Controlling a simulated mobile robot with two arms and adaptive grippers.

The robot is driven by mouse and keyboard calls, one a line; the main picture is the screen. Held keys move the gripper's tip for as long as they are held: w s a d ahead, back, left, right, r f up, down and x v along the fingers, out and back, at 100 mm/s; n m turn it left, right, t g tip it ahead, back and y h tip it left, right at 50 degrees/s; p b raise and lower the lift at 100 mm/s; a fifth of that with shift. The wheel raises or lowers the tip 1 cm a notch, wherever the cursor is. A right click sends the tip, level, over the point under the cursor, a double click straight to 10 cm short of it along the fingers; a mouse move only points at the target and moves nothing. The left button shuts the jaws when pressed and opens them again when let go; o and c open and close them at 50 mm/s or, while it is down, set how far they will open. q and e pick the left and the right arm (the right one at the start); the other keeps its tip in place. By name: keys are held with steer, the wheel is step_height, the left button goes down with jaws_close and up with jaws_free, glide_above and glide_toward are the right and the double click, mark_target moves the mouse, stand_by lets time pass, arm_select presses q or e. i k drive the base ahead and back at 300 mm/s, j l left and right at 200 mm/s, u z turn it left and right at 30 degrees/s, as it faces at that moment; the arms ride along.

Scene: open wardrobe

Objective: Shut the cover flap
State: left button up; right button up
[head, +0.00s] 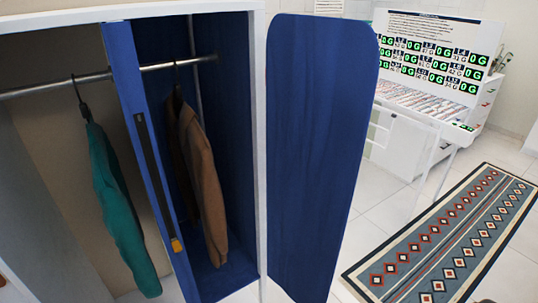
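The blue cover flap (318,150) stands open at the right side of the wardrobe (255,120). It is a tall flat panel with rounded upper corners, and its lower end runs to the bottom of the picture. The wardrobe's blue-lined right compartment (222,110) is open at the front. A narrow blue upright strip (128,85) with a dark band and a small yellow piece near its bottom stands at that compartment's left. Neither of my grippers is in the head view.
A brown jacket (200,180) and a green garment (122,210) hang from a metal rail (60,86) inside the wardrobe. A patterned rug (450,240) lies on the pale tiled floor at right. A white display counter (400,140) with number signs stands behind.

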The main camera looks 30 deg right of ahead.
mark_target(322, 72)
steer(key=i+l+u, duration=0.25)
steer(key=l, duration=0.6)
steer(key=l+u, duration=0.3)
steer(key=l, duration=0.5)
steer(key=k+l+u, duration=0.1)
steer(key=l+u, duration=0.15)
steer(key=l, duration=0.6)
steer(key=k+l+u, duration=0.1)
steer(key=l+u, duration=0.15)
steer(key=l, duration=0.6)
